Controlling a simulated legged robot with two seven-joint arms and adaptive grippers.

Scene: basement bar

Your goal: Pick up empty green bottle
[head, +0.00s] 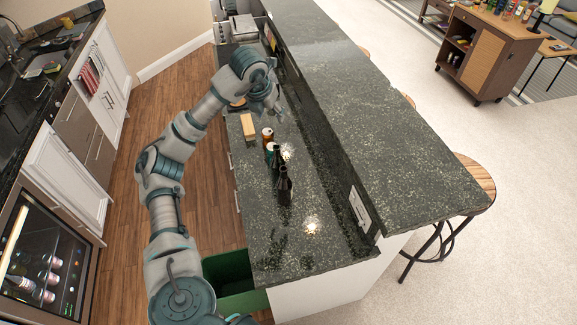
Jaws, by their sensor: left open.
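Two dark bottles stand upright on the lower dark stone counter (262,232). The nearer bottle (285,187) looks almost black. The farther bottle (277,160) is partly hidden behind it and looks dark, perhaps green; I cannot tell its colour for sure, or whether either is empty. My left gripper (276,112) is open and empty above the counter, beyond the bottles and cans, apart from them. My right gripper is not in view.
An orange can (268,134) and a teal can (269,148) stand just beyond the bottles. A wooden block (248,126) lies left of them. The raised bar top (400,160) borders the counter on the right. A green bin (232,272) stands below the counter's near left edge.

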